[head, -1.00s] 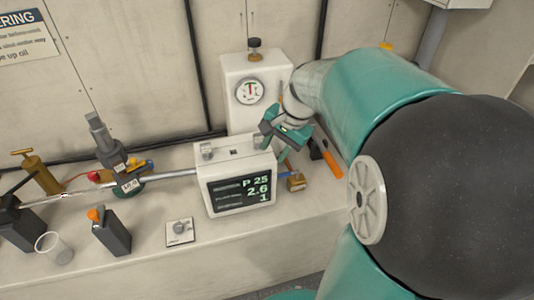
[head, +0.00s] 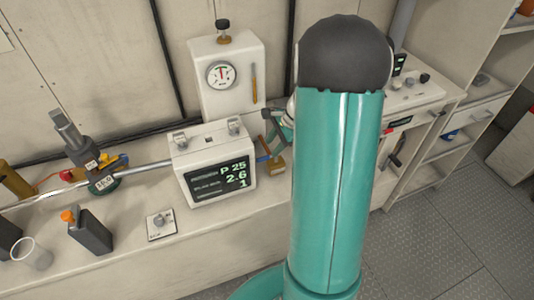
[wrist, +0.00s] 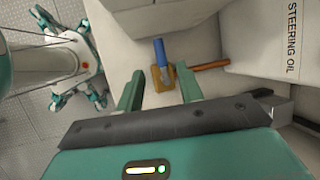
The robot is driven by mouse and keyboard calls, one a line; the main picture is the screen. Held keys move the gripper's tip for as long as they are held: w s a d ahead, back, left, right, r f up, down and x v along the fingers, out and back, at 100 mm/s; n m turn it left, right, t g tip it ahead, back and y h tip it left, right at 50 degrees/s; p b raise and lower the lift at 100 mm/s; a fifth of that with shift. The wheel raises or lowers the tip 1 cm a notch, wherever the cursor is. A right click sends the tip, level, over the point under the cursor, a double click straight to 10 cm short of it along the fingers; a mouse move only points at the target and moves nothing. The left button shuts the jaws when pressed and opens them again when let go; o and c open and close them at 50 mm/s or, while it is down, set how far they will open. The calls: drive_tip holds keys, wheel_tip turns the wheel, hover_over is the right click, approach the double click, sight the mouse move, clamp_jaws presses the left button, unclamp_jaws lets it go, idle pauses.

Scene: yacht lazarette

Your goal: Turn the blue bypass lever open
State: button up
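The blue bypass lever (head: 263,158) sits on a small brass valve body (head: 276,166), right of the display box on the bench. In the wrist view the blue lever (wrist: 160,51) points up the picture from the brass body (wrist: 158,82). My gripper (wrist: 162,75) is open, with one green finger to each side of the brass body in that view; nothing is between the fingers that I can see held. In the head view my gripper (head: 274,124) is just behind and above the valve, partly hidden by my arm. I cannot tell its exact height above the lever.
The white display box (head: 215,170) stands close left of the valve, and a white gauge tank (head: 228,80) behind. A copper pipe (wrist: 210,65) runs right from the valve in the wrist view.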

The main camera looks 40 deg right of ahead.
sight(265, 157)
drive_tip(key=x, duration=0.6)
clamp_jaws()
